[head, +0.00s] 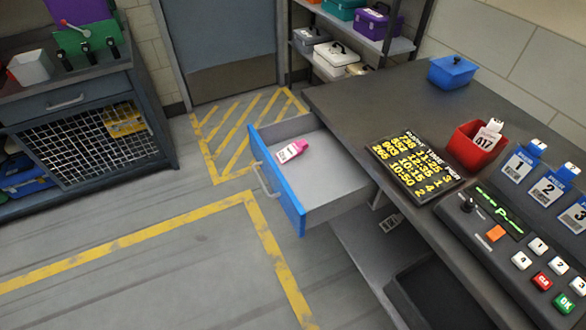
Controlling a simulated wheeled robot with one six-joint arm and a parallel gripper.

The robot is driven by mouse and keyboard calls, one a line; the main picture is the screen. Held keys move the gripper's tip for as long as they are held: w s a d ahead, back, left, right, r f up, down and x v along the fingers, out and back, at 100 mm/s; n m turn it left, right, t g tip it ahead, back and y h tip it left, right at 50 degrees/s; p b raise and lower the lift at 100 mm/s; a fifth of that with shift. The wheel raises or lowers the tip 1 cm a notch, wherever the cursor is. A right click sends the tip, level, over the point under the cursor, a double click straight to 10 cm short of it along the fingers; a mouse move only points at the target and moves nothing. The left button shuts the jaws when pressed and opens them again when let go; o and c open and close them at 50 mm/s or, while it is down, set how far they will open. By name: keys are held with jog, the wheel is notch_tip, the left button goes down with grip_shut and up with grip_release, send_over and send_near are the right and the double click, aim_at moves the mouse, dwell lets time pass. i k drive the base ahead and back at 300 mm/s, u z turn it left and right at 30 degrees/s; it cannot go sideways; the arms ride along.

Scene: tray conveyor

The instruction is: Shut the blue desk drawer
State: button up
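The blue desk drawer (278,185) is pulled well out from under the left side of the dark desk (330,92). Its blue front faces left and carries a pale bar handle (263,180). Inside the grey tray of the drawer lies a small white bottle with a pink label and cap (291,151). My gripper is not in view.
On the desk are a blue lidded box (452,72), a red bin (474,148), a black number board (415,165) and a button console (510,235). Floor with yellow lines left of the drawer is clear. A cabinet (85,115) stands at the left; shelves (400,45) stand behind.

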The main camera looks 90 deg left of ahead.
aim_at(317, 185)
jog(key=u, duration=5)
jog(key=k, duration=0.85)
jog(key=z, duration=1.55)
jog(key=i, duration=0.5)
jog(key=u, duration=0.05)
